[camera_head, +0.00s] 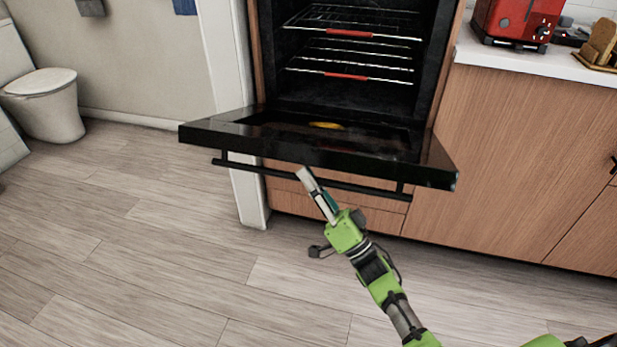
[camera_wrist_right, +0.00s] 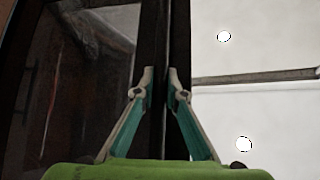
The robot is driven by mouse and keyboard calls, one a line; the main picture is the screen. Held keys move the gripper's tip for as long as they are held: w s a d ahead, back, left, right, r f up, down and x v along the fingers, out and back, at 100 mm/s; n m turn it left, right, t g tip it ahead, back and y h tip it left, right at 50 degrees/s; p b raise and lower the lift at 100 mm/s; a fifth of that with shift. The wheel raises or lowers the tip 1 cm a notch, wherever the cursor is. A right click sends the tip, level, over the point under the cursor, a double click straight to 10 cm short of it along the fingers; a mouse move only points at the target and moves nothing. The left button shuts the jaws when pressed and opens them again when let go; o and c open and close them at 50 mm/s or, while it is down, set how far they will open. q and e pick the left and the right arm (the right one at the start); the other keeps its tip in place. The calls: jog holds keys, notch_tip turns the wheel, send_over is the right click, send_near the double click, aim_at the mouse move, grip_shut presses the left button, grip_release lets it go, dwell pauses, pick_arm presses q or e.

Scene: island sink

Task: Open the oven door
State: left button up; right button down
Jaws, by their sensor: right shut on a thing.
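The black oven door (camera_head: 400,160) is swung down and lies about level in front of the oven, so the cavity (camera_head: 350,60) with its racks shows. A dark bar handle (camera_head: 255,170) runs along the door's front edge. My right gripper (camera_head: 305,173) is at the handle near its middle, shut on it, and its fingers hide part of it. In the right wrist view, the fingers (camera_wrist_right: 161,75) stand close together against dark upright strips of the door and handle. The exact contact is hard to see. My left gripper is not in view.
Wooden cabinets (camera_head: 520,160) stand right of the oven, with a red appliance (camera_head: 515,20) on the white counter (camera_head: 530,62). A white wall end (camera_head: 228,90) is left of it. A toilet (camera_head: 45,100) is far left. The wooden floor (camera_head: 130,250) is clear.

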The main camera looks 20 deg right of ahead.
jog(key=shift+d+r, duration=0.15)
jog(key=shift+r, duration=0.05)
jog(key=c, duration=2.1)
grip_release()
jog(key=shift+o, duration=0.3)
jog(key=shift+f, duration=0.1)
jog(key=shift+f, duration=0.1)
jog(key=v, duration=1.2)
